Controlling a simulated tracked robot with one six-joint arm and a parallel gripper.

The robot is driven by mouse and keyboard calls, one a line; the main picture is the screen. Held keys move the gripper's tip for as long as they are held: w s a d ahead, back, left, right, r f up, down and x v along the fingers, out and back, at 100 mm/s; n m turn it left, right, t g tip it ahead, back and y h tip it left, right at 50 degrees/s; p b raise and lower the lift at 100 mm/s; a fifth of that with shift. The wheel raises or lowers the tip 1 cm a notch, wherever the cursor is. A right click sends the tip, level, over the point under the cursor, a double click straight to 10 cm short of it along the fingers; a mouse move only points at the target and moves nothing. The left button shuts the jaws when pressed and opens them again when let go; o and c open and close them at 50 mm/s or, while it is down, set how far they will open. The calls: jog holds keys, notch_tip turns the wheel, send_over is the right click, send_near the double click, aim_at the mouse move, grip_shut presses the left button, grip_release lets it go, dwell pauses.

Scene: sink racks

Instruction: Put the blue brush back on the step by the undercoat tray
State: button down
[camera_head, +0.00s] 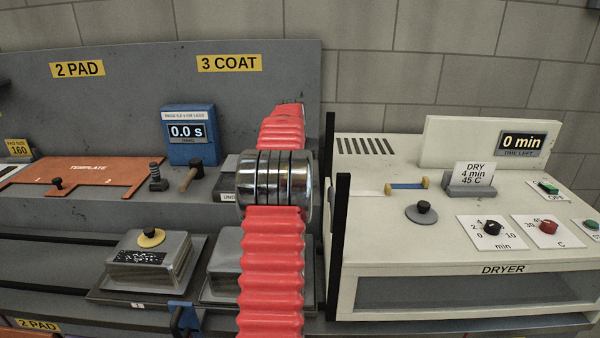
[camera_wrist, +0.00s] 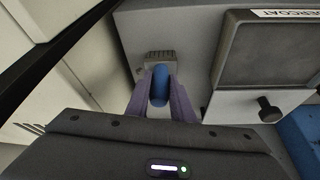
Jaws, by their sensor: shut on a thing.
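The blue brush (camera_wrist: 160,84) stands out as a rounded blue handle between my gripper's purple fingers in the wrist view. My gripper (camera_wrist: 160,98) is shut on it. A pale piece with a dark ribbed strip (camera_wrist: 160,56) shows at the brush's far end, over the grey step (camera_wrist: 192,50). I cannot tell whether the brush touches the step. The undercoat tray (camera_wrist: 265,50) is to the right of the brush, apart from it. In the head view my arm hides the gripper and brush, and only the left part of the tray (camera_head: 228,190) shows.
The pale dryer (camera_head: 430,230) stands right of my arm, with a black post (camera_head: 340,240) at its near left corner.

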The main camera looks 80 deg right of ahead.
jog(key=c, duration=1.5)
grip_release()
jog(key=shift+c, duration=0.2)
jog(key=v, duration=1.2)
jog(key=shift+r, duration=0.1)
